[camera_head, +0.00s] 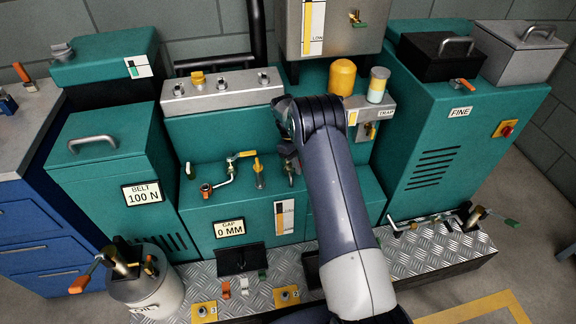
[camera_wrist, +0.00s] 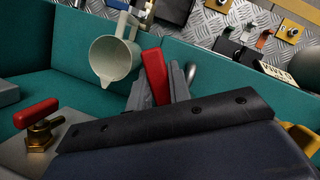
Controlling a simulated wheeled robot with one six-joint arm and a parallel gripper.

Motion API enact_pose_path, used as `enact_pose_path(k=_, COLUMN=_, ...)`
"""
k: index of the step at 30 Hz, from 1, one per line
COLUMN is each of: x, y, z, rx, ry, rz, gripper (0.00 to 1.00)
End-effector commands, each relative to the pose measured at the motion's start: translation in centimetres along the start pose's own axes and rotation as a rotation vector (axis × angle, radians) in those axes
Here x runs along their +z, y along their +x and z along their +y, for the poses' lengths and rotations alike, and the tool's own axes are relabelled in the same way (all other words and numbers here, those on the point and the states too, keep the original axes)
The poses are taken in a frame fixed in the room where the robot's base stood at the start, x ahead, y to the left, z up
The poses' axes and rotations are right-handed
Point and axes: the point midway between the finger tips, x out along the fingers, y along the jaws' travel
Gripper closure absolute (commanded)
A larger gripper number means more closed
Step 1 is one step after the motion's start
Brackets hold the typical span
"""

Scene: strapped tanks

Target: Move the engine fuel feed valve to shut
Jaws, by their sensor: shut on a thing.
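A red lever handle (camera_wrist: 154,74) stands between the fingers of my gripper (camera_wrist: 162,88) in the wrist view. The gripper is shut on it, and the fingers hide its lower part and any valve body. A second red lever (camera_wrist: 36,113) sits on a brass valve body (camera_wrist: 40,136) at the left of the wrist view, apart from the gripper. In the head view my arm covers the gripped lever and most of the gripper, which is at the green machine's front (camera_head: 255,208). No label naming the fuel feed valve is readable, and its position cannot be told.
A pale jug-like cup (camera_wrist: 116,58) is close beside the gripper in the wrist view. An orange-ended crank (camera_head: 218,184) and a yellow-handled valve (camera_head: 242,156) are left of my arm. A trap block (camera_head: 372,112) stands to its right. Tread plate (camera_head: 290,270) lies below.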

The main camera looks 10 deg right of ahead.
Motion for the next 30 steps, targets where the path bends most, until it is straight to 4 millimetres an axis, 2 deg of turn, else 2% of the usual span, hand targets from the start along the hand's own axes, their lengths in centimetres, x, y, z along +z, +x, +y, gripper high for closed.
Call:
enact_pose_path(k=10, x=-0.1, y=0.0, z=0.2, rx=0.011, ry=-0.028, rz=0.002, gripper=1.00)
enact_pose_path(k=21, x=-0.3, y=-0.1, z=1.9, rx=0.114, ry=-0.307, rz=0.002, gripper=1.00)
enact_pose_path(k=30, x=-0.4, y=-0.2, z=2.0, rx=0.119, ry=-0.323, rz=0.003, gripper=1.00)
